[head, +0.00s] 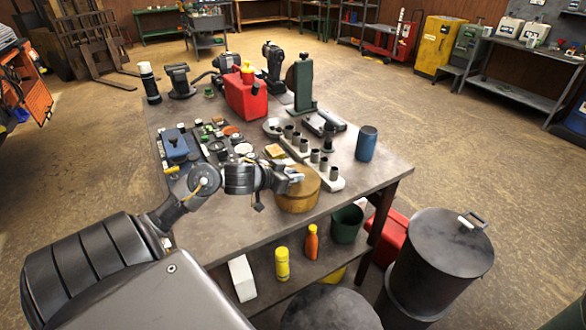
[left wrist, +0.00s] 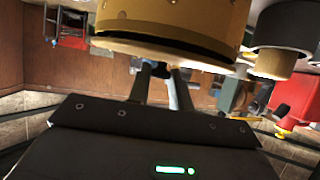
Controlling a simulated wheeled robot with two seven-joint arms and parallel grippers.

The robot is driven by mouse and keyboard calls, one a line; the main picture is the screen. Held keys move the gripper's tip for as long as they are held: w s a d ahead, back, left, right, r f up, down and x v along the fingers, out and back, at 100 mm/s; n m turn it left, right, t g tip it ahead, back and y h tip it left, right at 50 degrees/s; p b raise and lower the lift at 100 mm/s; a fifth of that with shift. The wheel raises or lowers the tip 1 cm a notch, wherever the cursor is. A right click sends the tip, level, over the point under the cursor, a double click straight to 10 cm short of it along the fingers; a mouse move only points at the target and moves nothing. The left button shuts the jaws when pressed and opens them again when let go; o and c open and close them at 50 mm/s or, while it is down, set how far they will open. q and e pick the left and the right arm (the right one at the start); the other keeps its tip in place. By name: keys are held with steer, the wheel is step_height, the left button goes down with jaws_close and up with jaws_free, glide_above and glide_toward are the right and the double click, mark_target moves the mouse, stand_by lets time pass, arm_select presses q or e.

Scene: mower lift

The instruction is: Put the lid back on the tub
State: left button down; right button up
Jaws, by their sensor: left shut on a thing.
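The round wooden-brown tub (head: 298,203) stands near the front edge of the workbench, right of the middle. Its tan lid (head: 308,183) is at the tub's top. My left gripper (head: 292,176) comes in from the left, over the lid, and is shut on it. The left wrist view is upside down. There, the fingers (left wrist: 165,85) meet a small dark part under the wide lid rim (left wrist: 165,50), with the tub wall (left wrist: 190,15) directly beyond. Whether the lid is fully seated cannot be told. My right gripper is not in view.
A red can (head: 245,98) and clutter fill the back and left. The bench's front strip (head: 235,232) is clear.

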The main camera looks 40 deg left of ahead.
arm_select(q)
steer(key=shift+f, duration=0.3)
steer(key=c, duration=1.5)
jaws_free()
steer(key=shift+c, duration=0.2)
steer(key=shift+s+r, duration=0.1)
steer(key=shift+s+r+p, duration=0.35)
steer(key=shift+s+p, duration=0.2)
steer(key=shift+p, duration=0.1)
steer(key=p+v, duration=0.7)
steer(key=v, duration=0.2)
steer(key=shift+s, duration=0.25)
